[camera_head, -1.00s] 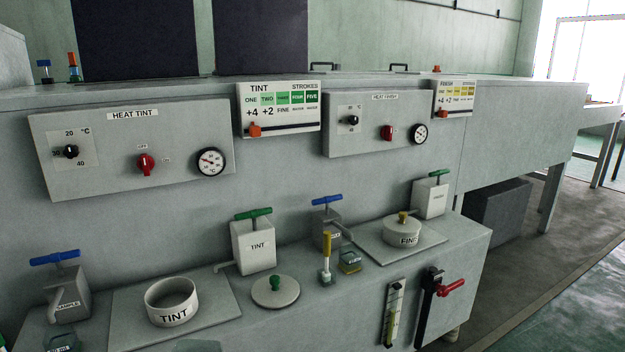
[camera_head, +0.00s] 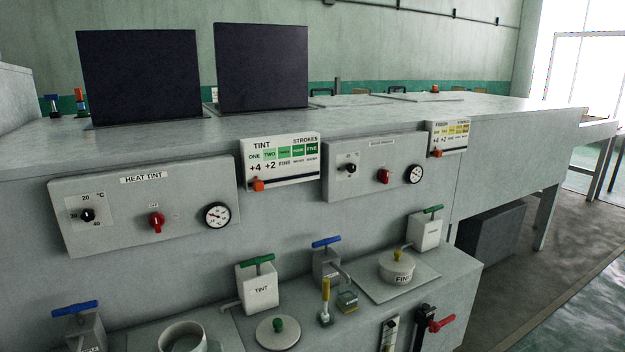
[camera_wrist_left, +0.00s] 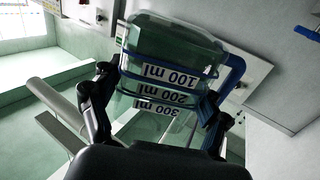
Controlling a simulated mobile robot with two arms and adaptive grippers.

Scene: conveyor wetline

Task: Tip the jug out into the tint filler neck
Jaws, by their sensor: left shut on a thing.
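In the left wrist view, my left gripper (camera_wrist_left: 163,98) is shut on a clear greenish jug (camera_wrist_left: 172,48). The jug has blue trim and a blue handle-like part, with 100, 200 and 300 ml labels that read upside down in this view. Neither gripper nor the jug shows in the head view.
A TINT pump box (camera_head: 259,290) with a green handle stands behind the lid. A blue-handled pump (camera_head: 326,268) and the FINISH neck (camera_head: 397,267), capped with a yellow knob, stand farther right. A SAMPLE pump (camera_head: 78,327) is at lower left. Heater panels (camera_head: 145,212) line the front above.

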